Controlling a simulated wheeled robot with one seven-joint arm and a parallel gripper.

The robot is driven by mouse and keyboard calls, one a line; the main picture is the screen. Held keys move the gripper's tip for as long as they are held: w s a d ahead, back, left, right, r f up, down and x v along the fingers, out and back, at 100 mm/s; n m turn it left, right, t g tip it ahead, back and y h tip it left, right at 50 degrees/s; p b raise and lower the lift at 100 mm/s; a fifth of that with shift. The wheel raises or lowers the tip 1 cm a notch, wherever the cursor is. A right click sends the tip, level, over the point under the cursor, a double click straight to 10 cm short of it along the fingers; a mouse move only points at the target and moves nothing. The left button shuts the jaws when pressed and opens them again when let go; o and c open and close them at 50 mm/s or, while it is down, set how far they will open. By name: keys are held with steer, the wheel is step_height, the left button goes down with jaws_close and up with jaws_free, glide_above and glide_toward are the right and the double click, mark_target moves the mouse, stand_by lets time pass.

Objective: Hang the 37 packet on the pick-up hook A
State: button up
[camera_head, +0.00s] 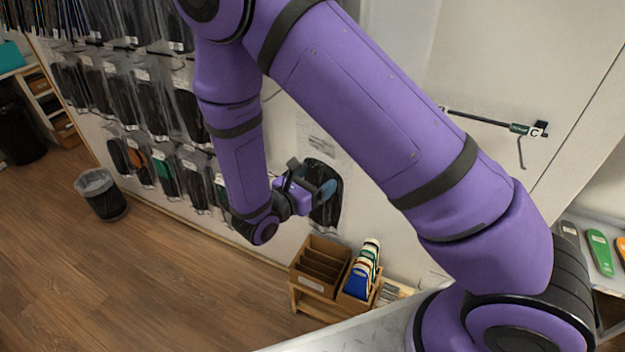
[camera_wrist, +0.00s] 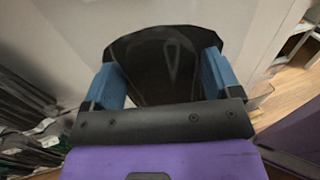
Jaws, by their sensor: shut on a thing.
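A clear packet with a dark insole (camera_head: 325,214) hangs upright from my gripper (camera_head: 312,188), in front of the pale wall. My gripper is shut on it. In the wrist view the dark packet (camera_wrist: 165,50) sits between the two blue fingers of my gripper (camera_wrist: 162,78). I cannot read a number on the packet. A pick-up hook marked C (camera_head: 527,129) sticks out from the wall at the right, with nothing hanging on it. I cannot make out a hook A; my arm covers part of the wall.
Rows of hanging insole packets (camera_head: 150,160) fill the wall at the left. Below the gripper stand a wooden divided box (camera_head: 317,287) and a box of coloured insoles (camera_head: 362,270). A bin (camera_head: 103,195) stands on open wooden floor. A shelf with insoles (camera_head: 600,252) is at the right.

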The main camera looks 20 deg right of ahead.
steer(key=w+d+f, duration=0.1)
steer(key=w+d, duration=0.5)
steer(key=shift+f, duration=0.25)
stand_by(1.1)
steer(key=shift+w, duration=0.1)
stand_by(0.4)
steer(key=o, duration=1)
steer(key=shift+o, duration=0.2)
